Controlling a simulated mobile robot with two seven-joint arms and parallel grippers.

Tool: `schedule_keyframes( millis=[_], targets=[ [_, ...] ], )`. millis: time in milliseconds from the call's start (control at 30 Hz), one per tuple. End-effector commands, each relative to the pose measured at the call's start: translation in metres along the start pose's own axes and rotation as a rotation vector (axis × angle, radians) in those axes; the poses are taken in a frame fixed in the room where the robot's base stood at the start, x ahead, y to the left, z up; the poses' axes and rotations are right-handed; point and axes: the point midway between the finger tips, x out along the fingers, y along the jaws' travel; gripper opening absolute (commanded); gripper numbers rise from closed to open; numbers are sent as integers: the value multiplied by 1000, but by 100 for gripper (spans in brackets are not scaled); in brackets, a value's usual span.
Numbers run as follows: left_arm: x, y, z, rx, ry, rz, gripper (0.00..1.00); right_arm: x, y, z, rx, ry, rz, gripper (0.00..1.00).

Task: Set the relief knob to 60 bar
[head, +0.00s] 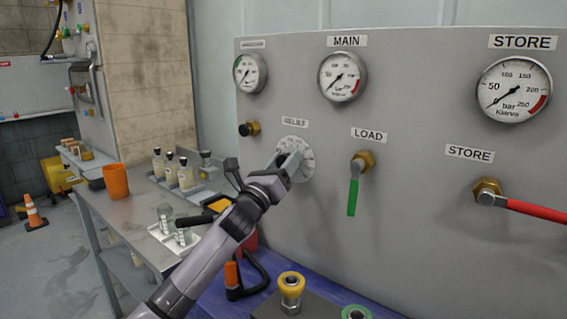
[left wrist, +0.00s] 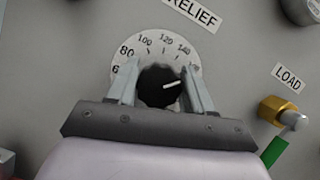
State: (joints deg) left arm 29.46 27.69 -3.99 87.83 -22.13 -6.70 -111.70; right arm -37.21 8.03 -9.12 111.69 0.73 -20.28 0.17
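The relief dial (head: 308,160) is a pale round scale on the grey panel, under a RELIEF label. In the left wrist view, its black knob (left wrist: 158,88) sits at the centre of the scale (left wrist: 152,44). The knob's white mark points right and slightly up, toward the high side past 140; the exact reading is hidden by a finger. The figures 80, 100, 120 and 140 show; the 60 is partly cut off at left. My left gripper (head: 288,163) has one finger on each side of the knob, with no clear gap. My right gripper is not in view.
The LOAD valve (head: 354,182) with a green lever hangs right of the dial. The STORE valve (head: 489,192) has a red lever. Gauges line the panel top; the MAIN gauge (head: 343,76) is above. A bench (head: 140,205) with an orange cup (head: 116,181) and bottles stands left.

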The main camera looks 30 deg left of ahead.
Motion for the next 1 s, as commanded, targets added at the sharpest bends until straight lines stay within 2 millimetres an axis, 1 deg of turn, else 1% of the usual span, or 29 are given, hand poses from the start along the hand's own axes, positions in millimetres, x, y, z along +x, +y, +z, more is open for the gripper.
schedule_keyframes(
  millis=[267,467,667,1000],
  targets=[
    [0,0,0,-10,0,4,21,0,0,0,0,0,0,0],
    [0,0,0,-68,0,28,21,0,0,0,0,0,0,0],
    [0,0,0,-195,0,80,21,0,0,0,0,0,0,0],
    [0,1,-1,-488,0,201,21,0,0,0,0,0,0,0]
  ],
)
